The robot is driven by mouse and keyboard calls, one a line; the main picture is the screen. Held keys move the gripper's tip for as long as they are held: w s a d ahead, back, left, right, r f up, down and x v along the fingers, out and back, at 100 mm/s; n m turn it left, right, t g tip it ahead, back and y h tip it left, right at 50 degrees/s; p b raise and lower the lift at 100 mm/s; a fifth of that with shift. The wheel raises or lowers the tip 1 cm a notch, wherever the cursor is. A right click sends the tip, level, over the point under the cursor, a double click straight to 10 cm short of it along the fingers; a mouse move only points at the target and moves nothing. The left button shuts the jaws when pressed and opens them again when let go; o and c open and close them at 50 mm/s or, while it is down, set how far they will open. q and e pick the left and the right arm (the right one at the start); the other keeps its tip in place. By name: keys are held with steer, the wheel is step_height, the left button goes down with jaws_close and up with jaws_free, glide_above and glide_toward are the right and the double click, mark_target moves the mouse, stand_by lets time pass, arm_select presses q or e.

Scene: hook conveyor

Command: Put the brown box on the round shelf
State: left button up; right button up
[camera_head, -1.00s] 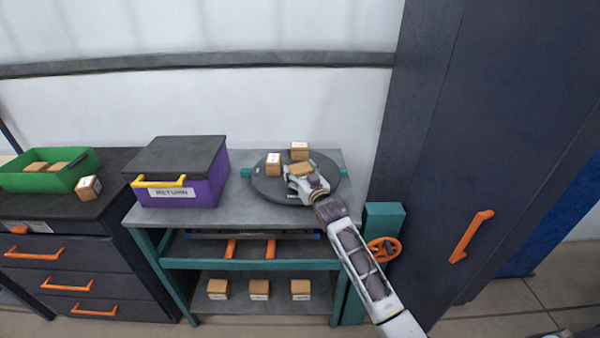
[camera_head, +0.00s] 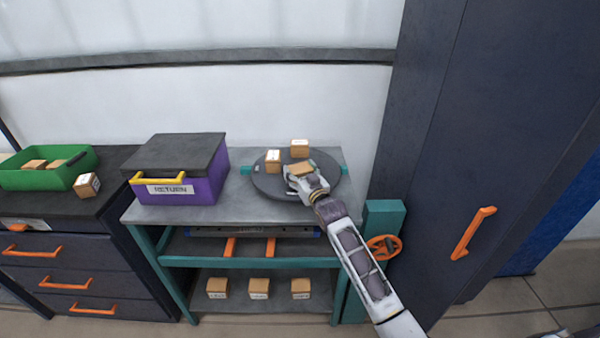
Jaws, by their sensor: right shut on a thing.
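My right gripper (camera_head: 302,176) reaches over the round shelf (camera_head: 265,186), a dark disc on the grey-topped table. It is shut on a brown box (camera_head: 301,168), whose top shows between the fingers. The held box is at the front middle of the disc; I cannot tell whether it touches the surface. Two other brown boxes stand on the disc, one at the left (camera_head: 273,161) and one at the back (camera_head: 299,148). My left gripper is not in view.
A purple return bin (camera_head: 205,187) with a dark lid stands left on the table. A green crate (camera_head: 40,180) holds brown boxes, with another box (camera_head: 87,185) beside it. Several boxes sit on the low shelf (camera_head: 240,305). A tall dark cabinet (camera_head: 450,130) stands right.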

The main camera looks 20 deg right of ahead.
steer(key=shift+f, duration=0.5)
stand_by(0.3)
steer(key=o, duration=1.3)
steer(key=shift+s+d, duration=0.2)
steer(key=shift+s, duration=1.8)
steer(key=shift+s+d, duration=0.25)
steer(key=shift+s, duration=1.7)
steer(key=shift+s+d, duration=0.2)
steer(key=shift+s, duration=1.8)
